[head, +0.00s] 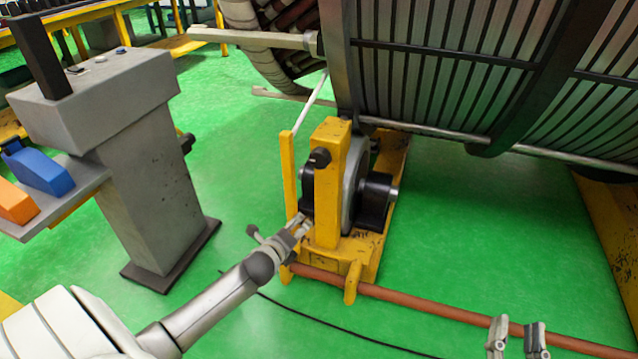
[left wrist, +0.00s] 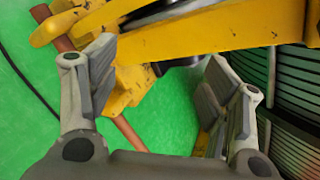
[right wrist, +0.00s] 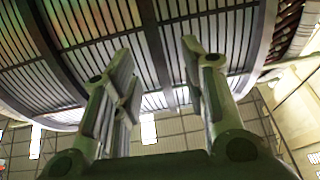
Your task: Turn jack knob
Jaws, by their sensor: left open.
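The yellow jack stand (head: 328,200) stands on the green floor under the large stator. A black knob (head: 320,157) sits near the top of its front post. My left gripper (head: 299,226) is beside the lower part of that post, below the knob. In the left wrist view its fingers (left wrist: 160,62) are spread apart with nothing held, and yellow metal of the stand (left wrist: 205,32) crosses beyond the tips. My right gripper (head: 517,338) is at the lower right, open and empty. In the right wrist view its fingers (right wrist: 157,50) point up at the stator.
The ribbed stator (head: 440,70) overhangs the stand. A grey pedestal (head: 150,180) with blue and orange items stands left. A brown pipe (head: 430,305) and a black cable (head: 330,328) lie on the floor.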

